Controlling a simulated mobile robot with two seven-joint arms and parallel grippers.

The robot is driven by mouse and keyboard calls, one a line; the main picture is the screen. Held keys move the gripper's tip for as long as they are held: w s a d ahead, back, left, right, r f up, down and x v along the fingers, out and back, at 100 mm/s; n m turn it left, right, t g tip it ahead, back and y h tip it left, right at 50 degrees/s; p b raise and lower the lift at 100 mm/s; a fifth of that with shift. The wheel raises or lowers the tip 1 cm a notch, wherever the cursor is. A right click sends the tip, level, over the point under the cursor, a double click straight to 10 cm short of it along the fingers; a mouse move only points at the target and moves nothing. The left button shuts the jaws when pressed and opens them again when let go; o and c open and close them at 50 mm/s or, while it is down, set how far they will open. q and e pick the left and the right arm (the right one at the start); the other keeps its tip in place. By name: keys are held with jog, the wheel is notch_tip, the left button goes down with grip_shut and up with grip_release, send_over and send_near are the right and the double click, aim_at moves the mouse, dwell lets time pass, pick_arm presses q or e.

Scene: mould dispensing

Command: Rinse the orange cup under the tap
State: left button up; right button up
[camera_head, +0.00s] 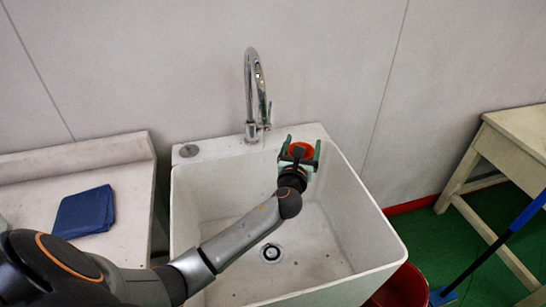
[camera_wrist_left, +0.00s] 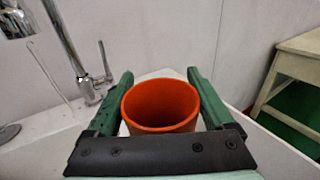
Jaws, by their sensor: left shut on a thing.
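The orange cup (camera_head: 301,151) is over the back right part of the white sink. My left gripper (camera_head: 299,147) has its green fingers shut on the cup, one on each side. In the left wrist view the cup (camera_wrist_left: 160,106) is upright, its open rim facing up, and its inside looks empty. The chrome tap (camera_head: 256,90) stands on the sink's back ledge, to the left of the cup. The tap's spout and lever also show in the left wrist view (camera_wrist_left: 72,50). My right gripper is not in view.
The white sink (camera_head: 184,215) has a drain (camera_head: 271,253) in its floor. A folded blue cloth (camera_head: 85,212) lies on the counter at left. A wooden table (camera_head: 520,130), a blue-handled tool (camera_head: 490,250) and a red bucket (camera_head: 403,288) are at right.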

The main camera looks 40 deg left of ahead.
pick_arm(q)
jog(key=shift+d+r+p, duration=0.85)
jog(key=shift+p, duration=0.1)
jog(key=shift+s+d+r+p, duration=0.1)
jog(key=shift+d+r+p, duration=0.1)
jog(key=shift+d+r, duration=0.55)
jog(key=shift+d+r+p, duration=0.15)
jog(key=shift+d+r, duration=0.25)
jog(key=shift+d, duration=0.55)
